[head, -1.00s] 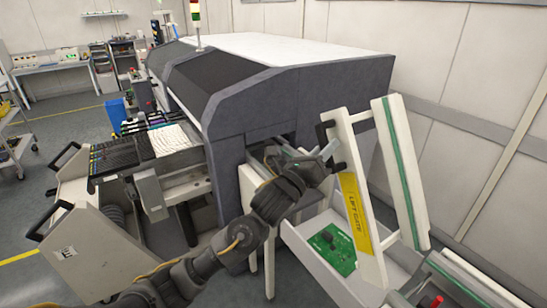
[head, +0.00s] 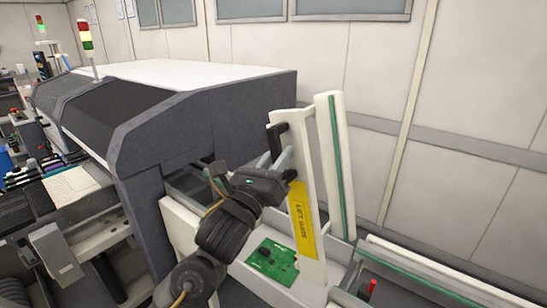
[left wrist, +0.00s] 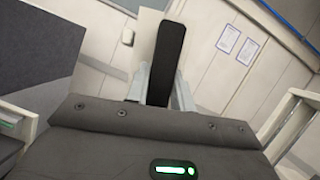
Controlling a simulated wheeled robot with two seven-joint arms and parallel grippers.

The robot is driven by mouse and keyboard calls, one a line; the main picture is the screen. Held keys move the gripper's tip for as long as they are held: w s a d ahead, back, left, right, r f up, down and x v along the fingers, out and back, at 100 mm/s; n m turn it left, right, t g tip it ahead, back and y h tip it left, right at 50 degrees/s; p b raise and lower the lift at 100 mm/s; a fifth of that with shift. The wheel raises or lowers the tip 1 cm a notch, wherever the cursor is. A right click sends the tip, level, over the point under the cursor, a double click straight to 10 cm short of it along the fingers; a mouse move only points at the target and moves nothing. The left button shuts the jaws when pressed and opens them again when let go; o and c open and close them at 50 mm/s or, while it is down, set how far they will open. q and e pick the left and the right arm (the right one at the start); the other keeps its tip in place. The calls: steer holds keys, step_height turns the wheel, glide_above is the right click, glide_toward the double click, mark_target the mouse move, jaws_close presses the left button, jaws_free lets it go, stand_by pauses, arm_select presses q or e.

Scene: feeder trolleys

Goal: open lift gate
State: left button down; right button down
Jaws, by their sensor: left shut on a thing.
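The lift gate (head: 305,178) is a white rail section with a yellow "LIFT GATE" label (head: 302,220). It stands raised and nearly upright beside the dark grey machine. A black handle (head: 276,138) is on its upper left edge. My left gripper (head: 282,158) is shut on the handle. In the left wrist view, the handle (left wrist: 165,60) rises between the fingers (left wrist: 150,88), with the white gate (left wrist: 146,40) behind it. My right gripper is in neither view now.
The large machine (head: 210,115) stands left of the gate. A green circuit board (head: 273,261) lies in the white bed below the gate. A conveyor rail (head: 430,268) with a red knob (head: 372,287) is at the lower right. A wall stands behind.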

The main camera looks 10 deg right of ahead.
arm_select(q)
steer(key=c, duration=1.2)
jaws_free()
steer(key=shift+f, duration=0.15)
steer(key=shift+s+a+f, duration=0.1)
steer(key=shift+a+f, duration=0.1)
steer(key=b+v, duration=0.4)
steer(key=v, duration=0.6)
steer(key=shift+r, duration=0.2)
steer(key=shift+s+a, duration=0.1)
steer(key=shift+s, duration=0.05)
